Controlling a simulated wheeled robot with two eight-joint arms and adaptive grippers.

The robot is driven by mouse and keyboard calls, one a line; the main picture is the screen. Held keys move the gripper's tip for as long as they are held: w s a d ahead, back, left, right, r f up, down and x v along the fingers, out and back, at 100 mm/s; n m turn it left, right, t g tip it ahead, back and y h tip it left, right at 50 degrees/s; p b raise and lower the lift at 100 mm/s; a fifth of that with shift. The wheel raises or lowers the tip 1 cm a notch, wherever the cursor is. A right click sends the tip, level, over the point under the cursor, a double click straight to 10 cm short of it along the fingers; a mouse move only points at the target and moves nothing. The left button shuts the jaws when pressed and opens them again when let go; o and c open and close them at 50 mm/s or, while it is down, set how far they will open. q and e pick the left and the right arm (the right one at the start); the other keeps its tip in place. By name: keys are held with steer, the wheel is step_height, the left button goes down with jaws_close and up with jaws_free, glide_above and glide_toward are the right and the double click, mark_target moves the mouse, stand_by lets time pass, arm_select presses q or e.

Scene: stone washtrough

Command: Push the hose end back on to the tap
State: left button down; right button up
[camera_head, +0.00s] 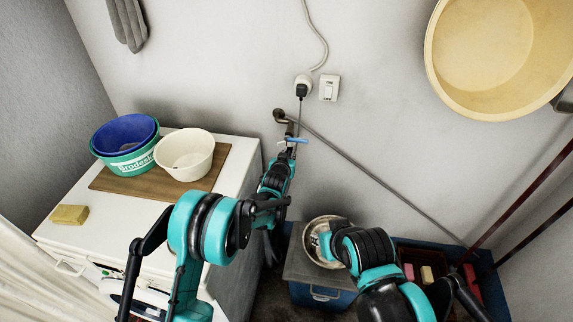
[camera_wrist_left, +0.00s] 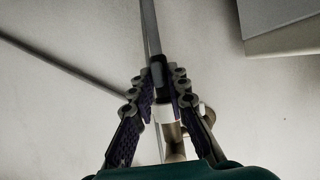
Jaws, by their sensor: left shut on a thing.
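The tap (camera_head: 283,116) sticks out of the back wall, with a blue handle (camera_head: 297,140) below it. My left gripper (camera_head: 290,153) is right at the tap, just under the handle. In the left wrist view my left gripper (camera_wrist_left: 159,80) is shut on the hose end (camera_wrist_left: 158,72), a black collar on a grey hose (camera_wrist_left: 150,25). A white cylindrical piece (camera_wrist_left: 165,112) and brass-coloured tap parts (camera_wrist_left: 174,140) lie in line with it. Whether the hose end is seated on the tap I cannot tell. My right gripper (camera_head: 328,245) is low over a metal bowl, its fingers unclear.
A white cabinet (camera_head: 225,225) at left bears a brown board, blue and green tubs (camera_head: 125,145), a cream bowl (camera_head: 185,155) and a yellow sponge (camera_head: 70,214). A large basin (camera_head: 500,50) hangs at upper right.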

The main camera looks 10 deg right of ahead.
arm_select(q)
steer(key=shift+w+r, duration=0.2)
steer(key=shift+r, duration=0.05)
steer(key=c, duration=1.7)
jaws_free()
steer(key=shift+c, duration=0.2)
steer(key=shift+o, duration=0.5)
steer(key=shift+d+f, duration=0.1)
steer(key=shift+f, duration=0.05)
steer(key=v, duration=1.2)
